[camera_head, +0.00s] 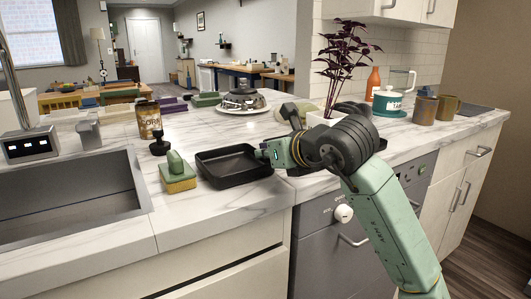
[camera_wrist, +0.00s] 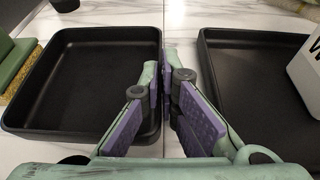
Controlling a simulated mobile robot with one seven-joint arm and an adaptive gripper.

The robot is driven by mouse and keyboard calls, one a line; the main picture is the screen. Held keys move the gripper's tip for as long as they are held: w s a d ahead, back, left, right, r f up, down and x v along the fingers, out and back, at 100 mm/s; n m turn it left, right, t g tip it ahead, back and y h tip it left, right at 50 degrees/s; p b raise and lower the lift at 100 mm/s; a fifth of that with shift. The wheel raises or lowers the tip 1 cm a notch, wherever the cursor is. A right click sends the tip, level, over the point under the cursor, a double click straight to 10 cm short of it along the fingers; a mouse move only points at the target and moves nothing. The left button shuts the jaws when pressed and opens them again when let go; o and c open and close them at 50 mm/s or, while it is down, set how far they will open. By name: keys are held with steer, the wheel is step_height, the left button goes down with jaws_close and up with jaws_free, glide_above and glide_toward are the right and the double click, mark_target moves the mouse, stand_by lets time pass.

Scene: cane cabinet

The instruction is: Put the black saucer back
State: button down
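The black saucer (camera_head: 238,168) is a square, shallow tray with raised walls, empty, at the front of the marble counter right of the sink. In the wrist view it fills the left side (camera_wrist: 85,80). My gripper (camera_head: 274,152) is at its right wall. In the wrist view the purple-padded fingers (camera_wrist: 167,85) are close together at that wall, one on the inner side and one on the outer, and look shut on the rim. Whether the saucer is lifted at all I cannot tell.
A second black tray (camera_wrist: 225,75) lies close on the right, under a white planter (camera_wrist: 308,60) with a purple plant (camera_head: 345,50). A green-yellow sponge (camera_head: 177,178) sits left of the saucer. The sink (camera_head: 70,195) is further left. A glass-lidded dish (camera_head: 243,101) stands behind.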

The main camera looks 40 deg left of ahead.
steer(key=shift+f, duration=0.15)
steer(key=c, duration=1.8)
jaws_free()
